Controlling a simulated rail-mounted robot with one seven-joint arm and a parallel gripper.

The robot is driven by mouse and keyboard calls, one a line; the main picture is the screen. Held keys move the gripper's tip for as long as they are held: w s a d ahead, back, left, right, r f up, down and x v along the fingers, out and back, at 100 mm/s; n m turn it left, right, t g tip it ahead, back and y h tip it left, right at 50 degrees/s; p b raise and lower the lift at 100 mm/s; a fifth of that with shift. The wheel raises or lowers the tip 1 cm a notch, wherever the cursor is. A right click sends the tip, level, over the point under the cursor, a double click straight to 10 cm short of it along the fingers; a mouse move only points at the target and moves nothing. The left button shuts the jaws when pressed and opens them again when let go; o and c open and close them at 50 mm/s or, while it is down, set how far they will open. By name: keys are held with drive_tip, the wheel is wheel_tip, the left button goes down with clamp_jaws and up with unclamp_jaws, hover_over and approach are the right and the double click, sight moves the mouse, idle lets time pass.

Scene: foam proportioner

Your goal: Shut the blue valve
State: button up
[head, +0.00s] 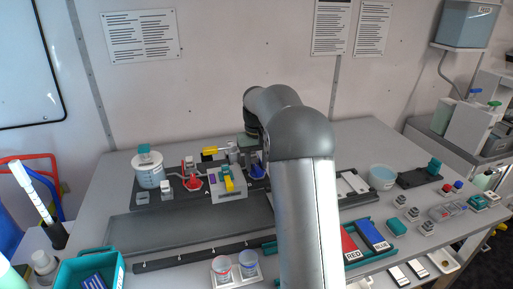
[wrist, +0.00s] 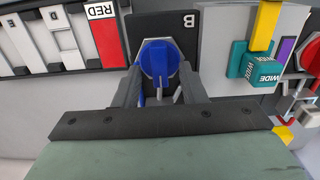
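The blue valve (wrist: 158,60) sits on a black plate marked B (wrist: 188,38) in the wrist view. It has a blue rounded knob with a small grey pin below it. In the head view the blue valve (head: 258,172) shows partly behind my arm. My gripper (wrist: 160,75) is over the valve, its two dark fingers apart on either side of the knob. Narrow gaps seem to show between fingers and knob; contact is not clear. In the head view my gripper (head: 250,150) is mostly hidden by the wrist.
A teal block marked WIDE (wrist: 255,68) and a yellow bar (wrist: 264,25) are right of the valve in the wrist view. The red valve (head: 190,182) and a clear container (head: 150,175) stand left in the head view. A teal tray (head: 350,250) is at the front.

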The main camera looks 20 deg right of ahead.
sight(257, 166)
wheel_tip(257, 166, up, 17)
idle(0.4)
